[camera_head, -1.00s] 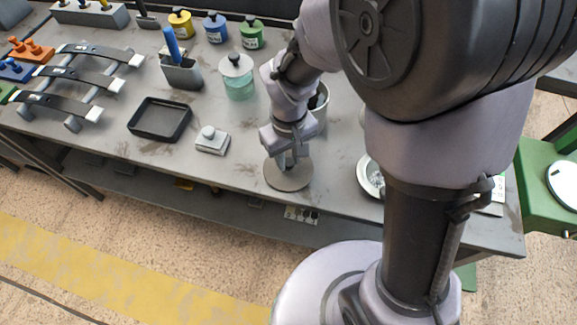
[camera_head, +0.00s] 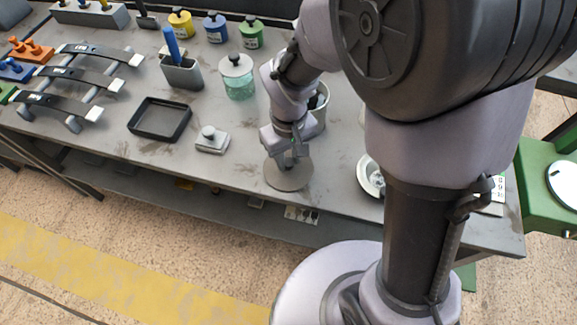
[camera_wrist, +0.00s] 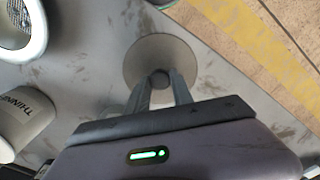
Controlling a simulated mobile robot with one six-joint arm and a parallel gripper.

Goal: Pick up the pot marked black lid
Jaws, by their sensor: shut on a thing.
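My gripper (camera_wrist: 160,88) is shut on a small round dark knob at the middle of a flat grey disc (camera_wrist: 150,50), which looks like a lid. In the head view the disc (camera_head: 289,178) is near the table's front edge below my gripper; whether it touches the table I cannot tell. No marking reading black lid is legible.
A can marked THINNER (camera_wrist: 22,112) stands beside my gripper; my arm partly hides it in the head view (camera_head: 321,108). A glass jar (camera_head: 238,80), black tray (camera_head: 160,119) and grey knobbed block (camera_head: 212,140) lie left.

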